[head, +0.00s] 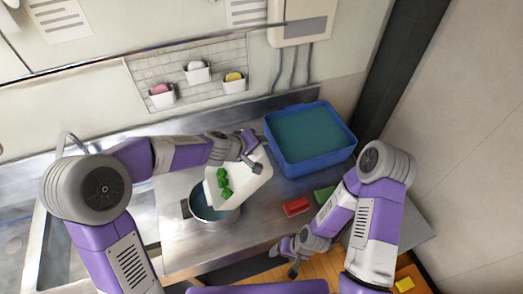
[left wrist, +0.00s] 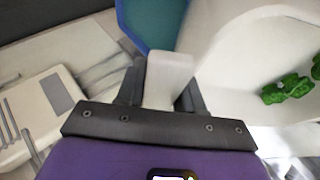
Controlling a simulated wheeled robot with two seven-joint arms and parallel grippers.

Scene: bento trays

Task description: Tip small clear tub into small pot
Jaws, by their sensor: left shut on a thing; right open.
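The small tub (head: 250,180) looks whitish and is tilted over the small pot in the head view, with several green pieces (head: 223,181) inside near its lower left end. My left gripper (head: 251,154) is shut on the tub's upper edge; the left wrist view shows a pale tab (left wrist: 168,80) between the fingers, beside the tub's white inside (left wrist: 228,75) and the green pieces (left wrist: 288,89). The small pot (head: 208,221) is steel, stands on the counter and looks bluish inside; the tub hides part of its opening. My right gripper (head: 285,257) is open and empty near the counter's front edge.
A blue bin (head: 311,168) stands right of the tub. A red block (head: 296,206) and a green block (head: 324,195) lie on the counter in front of it. A sink (head: 60,245) is at the left. Small wall cups (head: 197,75) hang behind.

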